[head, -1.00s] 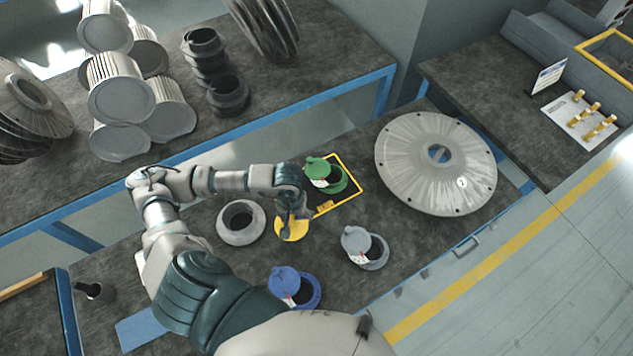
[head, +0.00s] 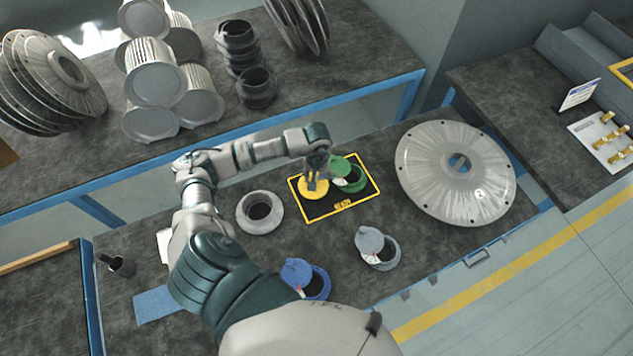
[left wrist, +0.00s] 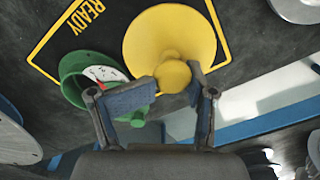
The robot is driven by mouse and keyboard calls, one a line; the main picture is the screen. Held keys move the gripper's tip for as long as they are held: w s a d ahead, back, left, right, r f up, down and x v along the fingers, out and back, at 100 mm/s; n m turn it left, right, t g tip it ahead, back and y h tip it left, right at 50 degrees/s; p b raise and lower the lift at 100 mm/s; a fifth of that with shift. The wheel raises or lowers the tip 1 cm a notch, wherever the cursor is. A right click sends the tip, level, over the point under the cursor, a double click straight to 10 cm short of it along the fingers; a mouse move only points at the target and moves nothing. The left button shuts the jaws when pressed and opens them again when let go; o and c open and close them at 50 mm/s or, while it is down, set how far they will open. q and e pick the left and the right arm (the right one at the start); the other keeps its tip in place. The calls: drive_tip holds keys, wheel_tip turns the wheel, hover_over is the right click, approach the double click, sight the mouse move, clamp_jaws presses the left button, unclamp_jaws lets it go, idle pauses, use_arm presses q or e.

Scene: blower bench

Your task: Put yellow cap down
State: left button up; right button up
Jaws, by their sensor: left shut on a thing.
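The yellow cap (head: 312,188) is a round disc with a knob. In the head view it is over the left part of the black, yellow-edged READY mat (head: 336,211), beside the green capped part (head: 349,175). My left gripper (head: 314,181) is above the cap. In the left wrist view the fingers of my left gripper (left wrist: 160,97) are on both sides of the cap's knob (left wrist: 172,75), with the disc (left wrist: 168,37) beyond. I cannot tell whether the cap touches the mat. The green part (left wrist: 92,80) also shows there, close to the left finger. My right gripper is not in view.
A grey ring (head: 260,212) stands left of the mat. A blue capped part (head: 306,279) and a grey capped part (head: 377,248) stand nearer the front. A large metal disc (head: 456,172) lies to the right. The mat's front part is bare.

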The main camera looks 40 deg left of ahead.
sight(319, 184)
use_arm(q)
drive_tip(key=f, duration=0.1)
drive_tip(key=d+f, duration=0.1)
drive_tip(key=shift+d+f, duration=0.25)
drive_tip(key=shift+f, duration=0.15)
drive_tip(key=shift+a+f, duration=0.2)
drive_tip(key=shift+a, duration=0.05)
drive_tip(key=o, duration=1.3)
drive_tip(key=shift+a, duration=0.15)
drive_tip(key=shift+o, duration=1.4)
drive_tip(key=shift+a, duration=0.15)
drive_tip(key=shift+f, duration=0.1)
drive_tip(key=shift+d, duration=0.2)
drive_tip(key=shift+d+r, duration=0.25)
drive_tip(key=shift+r, duration=0.1)
wheel_tip(319, 184, up, 5)
drive_tip(key=shift+a+f, duration=0.1)
drive_tip(key=r, duration=0.6)
drive_tip(key=shift+a, duration=0.3)
drive_tip(key=shift+d+r, duration=0.3)
drive_tip(key=shift+r, duration=0.15)
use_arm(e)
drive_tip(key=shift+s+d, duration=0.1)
